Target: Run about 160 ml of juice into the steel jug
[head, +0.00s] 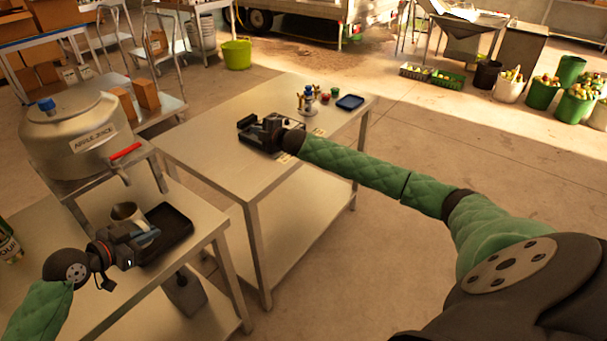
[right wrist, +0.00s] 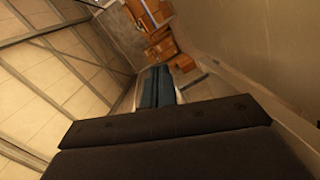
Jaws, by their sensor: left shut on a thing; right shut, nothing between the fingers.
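The steel juice tank (head: 80,135), labelled apple juice, stands at the left on a raised stand. Its red tap lever (head: 125,151) sits at the front, with the spout below it. The steel jug (head: 126,212) is below the spout, over the near side of the black tray (head: 178,222). My left gripper (head: 146,237) is shut on the jug from the near side and hides part of it. No juice stream can be made out, and the jug's inside is too small to read. My right gripper (head: 245,125) is shut and empty above the middle steel table; its blue-grey fingers show in the right wrist view (right wrist: 165,87).
The middle steel table (head: 210,145) carries a small bottle group (head: 308,100), red and green small items and a blue tray (head: 350,102) at its far end. A gap separates it from the left table (head: 95,290). Boxes (head: 145,93) stand behind the tank.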

